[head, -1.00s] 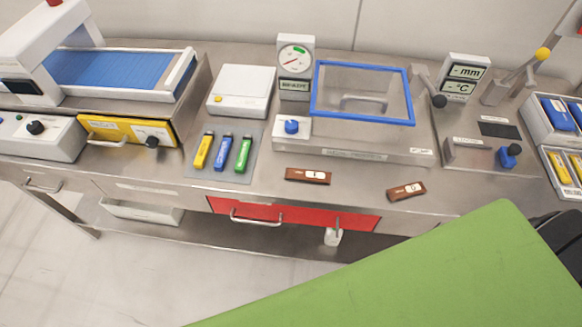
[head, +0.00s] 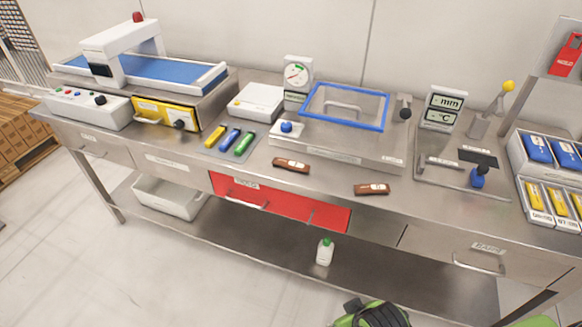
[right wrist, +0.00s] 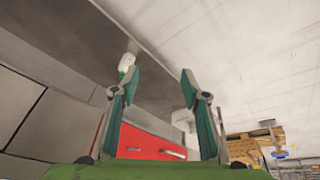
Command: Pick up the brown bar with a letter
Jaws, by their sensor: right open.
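Two brown bars with white labels lie near the bench's front edge in the head view. The left brown bar (head: 291,165) lies just in front of the vacuum unit. The right brown bar (head: 372,189) lies farther right, near the front edge. The marks on both labels are too small to read now. My right gripper (right wrist: 160,78) is open and empty in the right wrist view, facing the bench's front and lower shelf, with no bar between its fingers. My left gripper is not in view.
The steel bench carries a blue-framed clear lid (head: 345,107), a blue knob (head: 286,127), yellow, blue and green sticks on a grey mat (head: 205,144), and trays (head: 535,166) at the right. Below are a red drawer (head: 325,214) and a white bottle (head: 325,252).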

